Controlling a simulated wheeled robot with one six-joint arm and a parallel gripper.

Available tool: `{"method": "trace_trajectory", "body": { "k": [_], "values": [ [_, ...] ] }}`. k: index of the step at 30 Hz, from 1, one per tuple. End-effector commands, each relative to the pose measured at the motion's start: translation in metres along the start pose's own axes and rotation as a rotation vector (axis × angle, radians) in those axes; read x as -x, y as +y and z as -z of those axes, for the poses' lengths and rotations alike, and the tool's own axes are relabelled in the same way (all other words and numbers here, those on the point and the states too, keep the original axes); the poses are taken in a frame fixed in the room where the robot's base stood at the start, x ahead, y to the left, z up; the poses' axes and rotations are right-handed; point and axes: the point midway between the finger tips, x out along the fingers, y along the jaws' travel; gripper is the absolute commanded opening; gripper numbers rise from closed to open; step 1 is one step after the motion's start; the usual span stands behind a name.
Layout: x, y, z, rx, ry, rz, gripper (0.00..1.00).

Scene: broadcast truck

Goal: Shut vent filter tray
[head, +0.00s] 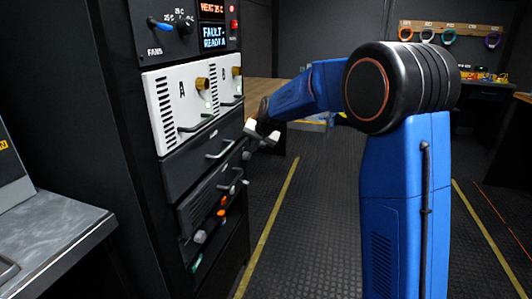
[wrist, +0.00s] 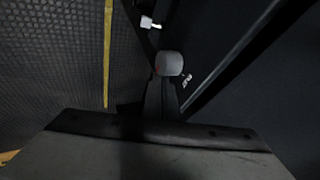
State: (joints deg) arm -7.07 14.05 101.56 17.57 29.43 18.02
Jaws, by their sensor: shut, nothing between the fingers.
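My gripper (head: 261,132) is shut and empty, close to the right edge of the rack front in the head view. The rack has a dark drawer front with a bar handle (head: 219,150) below two white panels. Under it is a second dark, slotted front (head: 198,207) with a handle and knobs. I cannot tell which of these is the vent filter tray, nor how far either stands out. Whether my fingertips touch the rack is unclear.
The white panels (head: 173,112) carry brass knobs and handles. Above them are a blue fan lever (head: 160,25) and lit displays. A grey worktop (head: 55,235) stands at left. The ribbed floor (head: 310,215) right of the rack is clear. A bench stands at the back right.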

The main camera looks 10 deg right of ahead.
Motion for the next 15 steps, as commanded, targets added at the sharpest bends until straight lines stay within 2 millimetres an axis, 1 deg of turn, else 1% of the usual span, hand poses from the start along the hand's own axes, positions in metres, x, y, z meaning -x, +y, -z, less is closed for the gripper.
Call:
{"method": "trace_trajectory", "body": {
  "k": [1, 6, 15],
  "values": [
    [-0.004, -0.007, 0.0, 0.001, -0.001, 0.001, 0.0],
    [-0.011, -0.02, 0.0, 0.001, 0.0, 0.001, 0.0],
    [-0.014, -0.027, 0.001, -0.001, 0.002, 0.002, 0.0]
  ]
}}
